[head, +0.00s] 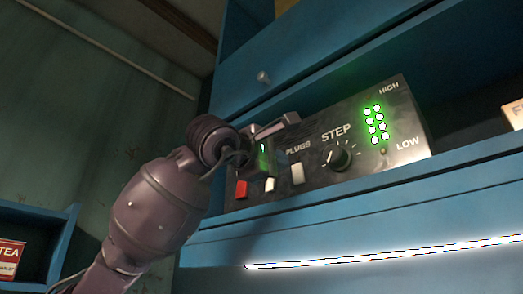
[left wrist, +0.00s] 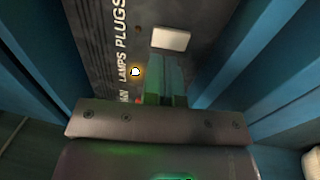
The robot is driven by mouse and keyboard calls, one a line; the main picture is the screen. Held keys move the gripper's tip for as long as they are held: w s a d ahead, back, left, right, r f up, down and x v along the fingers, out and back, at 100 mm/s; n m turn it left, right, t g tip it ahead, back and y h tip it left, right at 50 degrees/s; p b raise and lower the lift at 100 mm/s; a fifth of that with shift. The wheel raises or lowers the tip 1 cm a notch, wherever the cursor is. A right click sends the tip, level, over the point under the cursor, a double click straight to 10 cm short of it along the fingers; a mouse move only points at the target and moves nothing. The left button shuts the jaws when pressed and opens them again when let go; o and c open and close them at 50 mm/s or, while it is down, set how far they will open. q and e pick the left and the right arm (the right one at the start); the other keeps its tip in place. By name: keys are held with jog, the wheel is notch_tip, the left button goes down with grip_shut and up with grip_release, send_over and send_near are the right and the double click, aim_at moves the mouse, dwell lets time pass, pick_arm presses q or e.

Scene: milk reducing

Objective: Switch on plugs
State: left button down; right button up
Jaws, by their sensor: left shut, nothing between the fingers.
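A dark control panel (head: 395,150) is set in a blue cabinet. The white switch (head: 298,174) by the PLUGS label also shows in the left wrist view (left wrist: 170,38). The small indicator (left wrist: 138,28) beside that label looks dark. My left gripper (head: 266,163) is at the panel's left part, empty. In the left wrist view its shut fingers (left wrist: 167,75) point toward the plugs switch, with their tips just short of it in the picture; contact cannot be told. The fingers hide part of the panel. My right gripper is in neither view.
A red switch (head: 241,189) and another white switch (head: 269,184) sit left of the plugs switch. A lit indicator (left wrist: 135,72) glows beside LAMPS. The STEP knob (head: 341,158) and several green lights (head: 376,125) are to the right. A blue ledge runs below; a drawer with a knob (head: 263,77) is above.

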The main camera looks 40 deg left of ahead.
aim_at(297, 168)
pick_arm(q)
jog(key=w, duration=0.2)
jog(key=w+p, duration=0.1)
jog(key=shift+w+d+r, duration=0.25)
jog(key=shift+w, duration=0.05)
jog(key=shift+w+d, duration=0.1)
jog(key=shift+w, duration=0.25)
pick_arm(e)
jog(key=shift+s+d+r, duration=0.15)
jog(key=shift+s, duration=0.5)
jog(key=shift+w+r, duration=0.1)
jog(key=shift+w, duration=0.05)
